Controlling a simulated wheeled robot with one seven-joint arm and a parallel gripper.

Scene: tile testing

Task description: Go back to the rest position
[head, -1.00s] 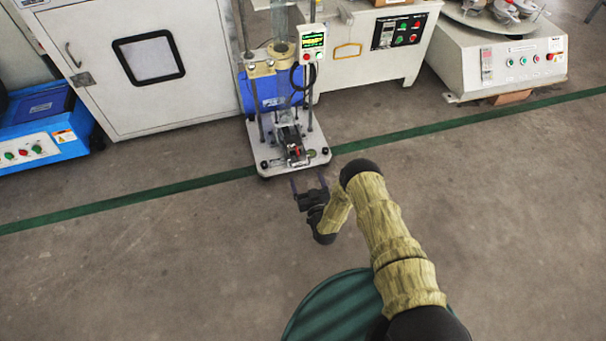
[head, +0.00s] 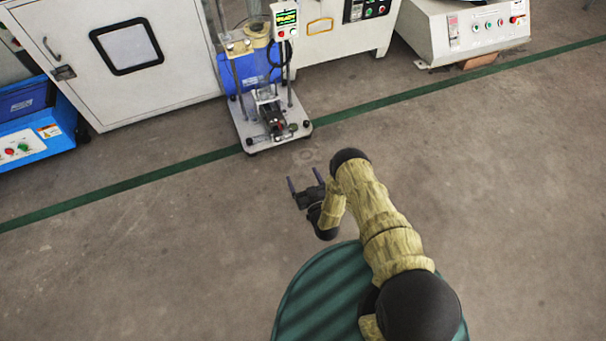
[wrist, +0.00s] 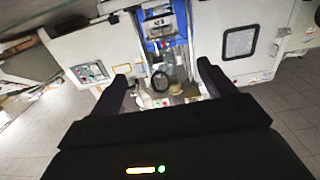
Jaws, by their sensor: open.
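My gripper (head: 305,183) is in the middle of the head view, in front of the testing machine (head: 262,85) and apart from it. Its two dark fingers stand apart with nothing between them. In the wrist view my gripper (wrist: 163,85) shows both fingers spread, with the testing machine (wrist: 163,30) beyond them. The machine has a blue body, a pale base plate and a small control box with a lit display.
A white cabinet (head: 150,90) with a dark-framed window stands at the back left. A blue unit (head: 35,120) is at the far left, and a white machine (head: 465,30) is at the upper right. A green line (head: 420,92) crosses the floor. The nearer floor is clear.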

